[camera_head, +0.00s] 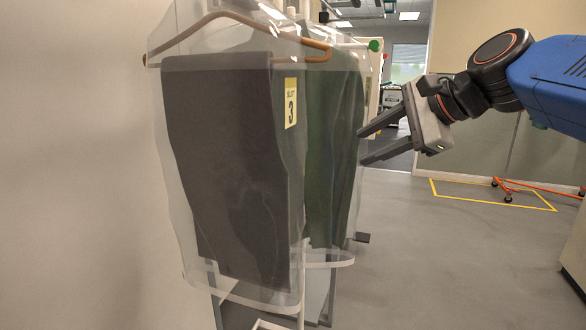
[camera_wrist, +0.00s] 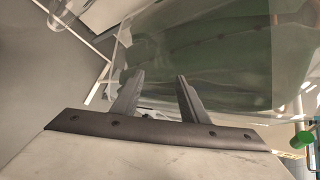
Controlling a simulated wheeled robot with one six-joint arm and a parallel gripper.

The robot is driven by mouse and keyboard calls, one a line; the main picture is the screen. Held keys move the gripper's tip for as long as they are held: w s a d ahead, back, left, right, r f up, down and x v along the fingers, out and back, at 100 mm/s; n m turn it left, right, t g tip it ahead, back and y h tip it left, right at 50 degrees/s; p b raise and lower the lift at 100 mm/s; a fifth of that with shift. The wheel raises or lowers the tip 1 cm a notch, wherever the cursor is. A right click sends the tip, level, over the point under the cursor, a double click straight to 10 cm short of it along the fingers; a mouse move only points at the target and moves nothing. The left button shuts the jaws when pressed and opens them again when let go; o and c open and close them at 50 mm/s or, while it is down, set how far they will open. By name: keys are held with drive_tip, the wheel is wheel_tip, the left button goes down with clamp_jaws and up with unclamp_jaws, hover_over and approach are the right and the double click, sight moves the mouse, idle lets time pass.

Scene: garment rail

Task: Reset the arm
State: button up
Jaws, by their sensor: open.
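My gripper (camera_head: 361,148) is open and empty at the right of the hanging garments in the head view, its fingers pointing left. Its two fingers also show apart in the wrist view (camera_wrist: 161,77), with a dark green garment in a clear cover (camera_wrist: 205,60) beyond them. In the head view this green garment (camera_head: 332,140) hangs behind dark grey trousers (camera_head: 225,160) in a clear cover. The trousers hang on a wooden hanger (camera_head: 215,18) and carry a yellow tag marked 3 (camera_head: 291,102). I cannot tell whether the fingertips touch the green garment's cover.
A green knob (camera_head: 375,45) marks a rail end near my gripper. A beige wall stands close at the left. Open grey floor (camera_head: 430,260) lies at the right, with a yellow floor outline (camera_head: 490,206) and an orange wheeled base (camera_head: 540,191) further back.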

drive_tip(key=s+d+f+n+g+h, duration=0.1)
drive_tip(key=s+d+f+n, duration=0.3)
drive_tip(key=f, duration=0.7)
drive_tip(key=s+d+f+n+g+h, duration=0.1)
drive_tip(key=s+d+f+n+h, duration=0.3)
drive_tip(key=s+f, duration=0.5)
drive_tip(key=s+d+f+n+g+h, duration=0.1)
drive_tip(key=s+d+f+n, duration=0.4)
drive_tip(key=f, duration=0.8)
drive_tip(key=shift+s+n+g+h, duration=0.3)
drive_tip(key=shift+s+n+h, duration=0.4)
drive_tip(key=shift+s+n, duration=0.35)
